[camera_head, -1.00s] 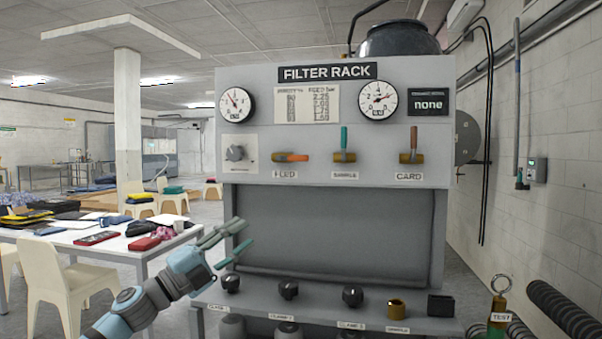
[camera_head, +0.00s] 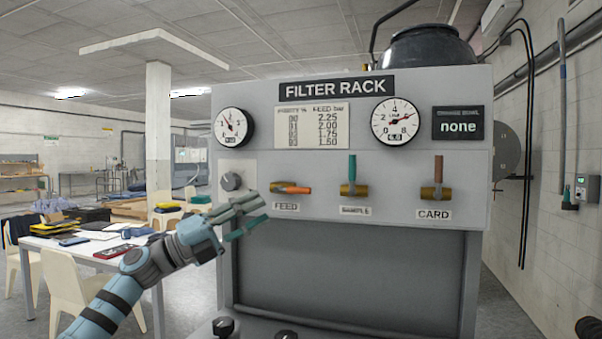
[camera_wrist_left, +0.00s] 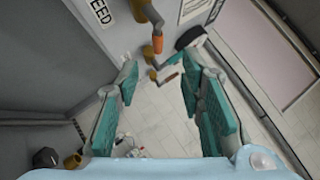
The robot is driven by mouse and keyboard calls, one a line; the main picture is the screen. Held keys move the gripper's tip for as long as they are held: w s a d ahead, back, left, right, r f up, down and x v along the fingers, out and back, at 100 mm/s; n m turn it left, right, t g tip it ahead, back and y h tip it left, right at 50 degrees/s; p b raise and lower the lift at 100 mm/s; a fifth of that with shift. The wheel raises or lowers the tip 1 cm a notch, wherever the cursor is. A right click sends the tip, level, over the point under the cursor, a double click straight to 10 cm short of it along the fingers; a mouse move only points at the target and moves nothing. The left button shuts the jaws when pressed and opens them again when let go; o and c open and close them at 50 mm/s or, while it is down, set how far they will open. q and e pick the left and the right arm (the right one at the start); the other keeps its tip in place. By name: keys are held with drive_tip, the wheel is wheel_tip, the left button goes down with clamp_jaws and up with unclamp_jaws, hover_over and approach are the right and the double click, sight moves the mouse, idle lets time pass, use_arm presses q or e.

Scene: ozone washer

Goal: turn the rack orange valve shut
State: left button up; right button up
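The orange valve is the FEED valve on the rack front. Its orange handle (camera_head: 294,189) lies level, pointing right from a brass body. In the left wrist view the orange handle (camera_wrist_left: 157,44) shows at top centre, ahead of the fingers. My left gripper (camera_head: 261,208) is open, left of and slightly below the valve, apart from it. In the left wrist view its teal-padded fingers (camera_wrist_left: 160,82) are spread with nothing between them. My right gripper is not in view.
A teal upright SAMPLE handle (camera_head: 352,168) and a brown upright CARD handle (camera_head: 438,170) stand to the right. Gauges (camera_head: 395,121) sit above. A cluttered white table (camera_head: 95,243) stands at left.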

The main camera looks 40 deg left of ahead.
sight(301, 191)
use_arm(q)
drive_tip(key=p+x, duration=0.6)
drive_tip(key=x, duration=0.5)
drive_tip(key=shift+w, duration=0.15)
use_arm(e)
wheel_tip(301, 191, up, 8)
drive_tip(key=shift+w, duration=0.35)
use_arm(q)
drive_tip(key=shift+f, duration=0.1)
clamp_jaws()
